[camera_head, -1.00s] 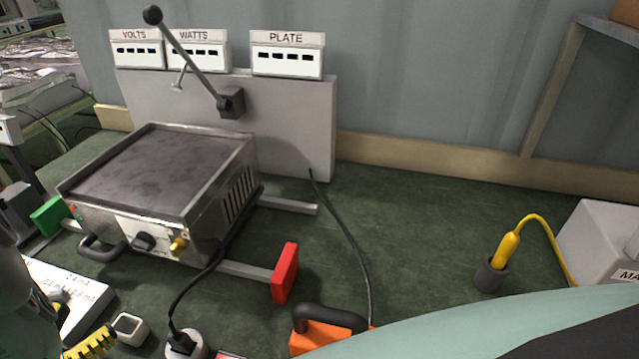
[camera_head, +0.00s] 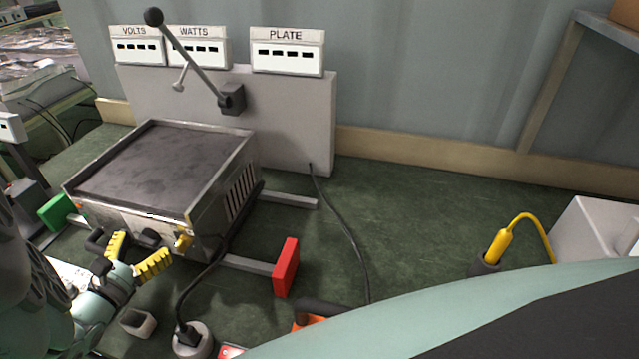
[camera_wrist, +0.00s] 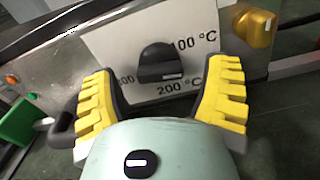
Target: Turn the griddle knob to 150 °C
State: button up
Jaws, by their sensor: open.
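The griddle (camera_head: 165,165) stands at left in the head view, its front panel partly covered by my gripper. Its black knob (camera_wrist: 160,62) sits on a white dial plate (camera_wrist: 110,42) in the wrist view. I read "100 °C" at the knob's upper right and "200 °C" below it; another label at its left is partly hidden. A pale mark shows along the knob's lower edge. The knob also shows in the head view (camera_head: 150,239). My gripper (camera_wrist: 163,78) is open, its yellow fingers spread to either side of the knob, apart from it. It also shows in the head view (camera_head: 136,254).
A yellow knob (camera_wrist: 256,29) sits right of the dial, near my right finger. A dark handle (camera_wrist: 62,128) is beside the left finger. A black cable (camera_head: 193,285) runs down to a round socket (camera_head: 191,340). A red block (camera_head: 286,267) stands at right.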

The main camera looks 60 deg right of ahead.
jog(key=shift+d, duration=0.45)
jog(key=shift+o, duration=0.3)
jog(key=shift+w, duration=0.1)
jog(key=c, duration=1.3)
jog(key=shift+o, duration=0.2)
jog(key=shift+a+m+p, duration=0.15)
jog(key=shift+m+p, duration=0.2)
jog(key=shift+m, duration=1.65)
jog(key=o, duration=1.2)
